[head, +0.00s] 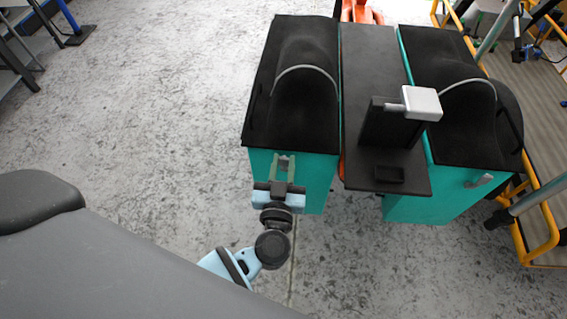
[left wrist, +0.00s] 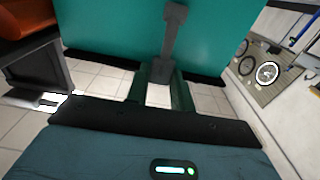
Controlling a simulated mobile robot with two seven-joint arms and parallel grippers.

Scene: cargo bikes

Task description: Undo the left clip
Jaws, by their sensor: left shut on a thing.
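The left clip (left wrist: 174,38) is a grey strap-like latch on the front wall of the teal left box (head: 262,170). Its wide end sits between the fingers of my left gripper (left wrist: 160,88), which is shut on it. In the head view, my left gripper (head: 283,168) is at the upper front of that box, just under the black cover (head: 265,120), and its fingers partly hide the clip. My right gripper is not in view.
The teal right box (head: 420,208) carries another grey clip (head: 480,181). A black centre board (head: 372,60) with a white-topped post (head: 422,103) stands between the boxes. A yellow-framed bike platform (head: 535,110) is at right. The floor at left is mostly clear.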

